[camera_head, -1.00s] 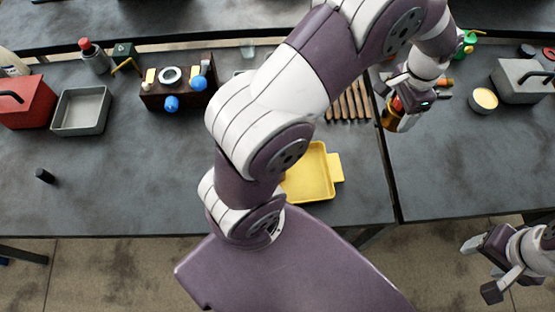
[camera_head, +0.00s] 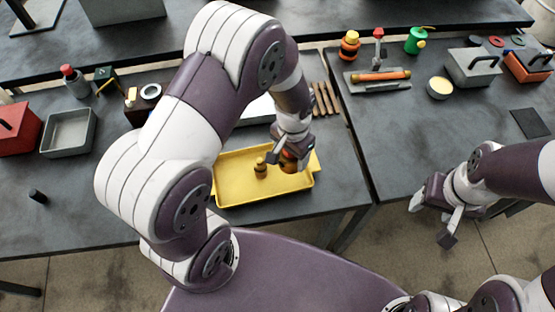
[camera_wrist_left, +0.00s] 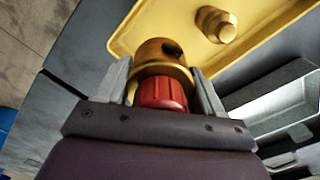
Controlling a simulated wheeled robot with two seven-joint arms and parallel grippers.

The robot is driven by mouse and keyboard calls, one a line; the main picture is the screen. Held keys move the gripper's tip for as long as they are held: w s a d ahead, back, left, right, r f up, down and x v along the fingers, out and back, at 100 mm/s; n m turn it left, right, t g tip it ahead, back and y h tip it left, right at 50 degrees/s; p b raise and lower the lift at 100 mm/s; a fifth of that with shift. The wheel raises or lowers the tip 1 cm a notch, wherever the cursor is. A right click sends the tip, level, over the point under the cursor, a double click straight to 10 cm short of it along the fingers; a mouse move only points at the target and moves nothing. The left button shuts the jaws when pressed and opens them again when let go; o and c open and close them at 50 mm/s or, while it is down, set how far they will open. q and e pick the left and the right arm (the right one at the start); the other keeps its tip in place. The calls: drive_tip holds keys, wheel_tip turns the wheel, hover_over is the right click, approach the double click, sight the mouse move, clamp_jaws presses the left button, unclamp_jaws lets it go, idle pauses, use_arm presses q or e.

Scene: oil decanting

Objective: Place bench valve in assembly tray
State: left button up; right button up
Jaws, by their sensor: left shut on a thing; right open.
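The bench valve, with a brass body and a red ribbed knob, is in my left gripper (camera_head: 287,156). The left wrist view shows the valve (camera_wrist_left: 162,90) between the two fingers, knob towards the palm. In the head view it is partly hidden by the gripper. The yellow assembly tray (camera_head: 232,192) lies on the near bench, below the left gripper. In the wrist view the tray (camera_wrist_left: 135,28) is just beyond the valve; I cannot tell whether they touch. A brass fitting (camera_head: 261,168) stands inside the tray, left of the valve. My right gripper (camera_head: 432,218) is open and empty, off the bench's front edge.
A grey bin (camera_head: 68,133) and red box (camera_head: 17,128) are at left. My left arm hides some bench.

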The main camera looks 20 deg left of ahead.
sight(282, 162)
use_arm(q)
drive_tip(key=shift+w+a+f, duration=0.1)
drive_tip(key=shift+a+f, duration=0.25)
drive_tip(key=shift+a, duration=0.25)
drive_tip(key=shift+a+f, duration=0.35)
drive_tip(key=shift+a, duration=0.2)
drive_tip(key=shift+f+p, duration=0.4)
drive_tip(key=shift+f, duration=1.65)
drive_tip(key=shift+f, duration=0.15)
drive_tip(key=o, duration=1.4)
drive_tip(key=r, duration=0.6)
drive_tip(key=r+b, duration=0.1)
drive_tip(key=r, duration=0.6)
drive_tip(key=shift+s+a, duration=0.1)
drive_tip(key=shift+s, duration=0.1)
drive_tip(key=s+a+r+n+t, duration=0.1)
drive_tip(key=s+a+r+n, duration=0.1)
drive_tip(key=s, duration=0.5)
wheel_tip(282, 162, up, 2)
drive_tip(key=shift+s+r+n, duration=0.15)
drive_tip(key=shift+s+n, duration=0.05)
drive_tip(key=shift+n, duration=0.7)
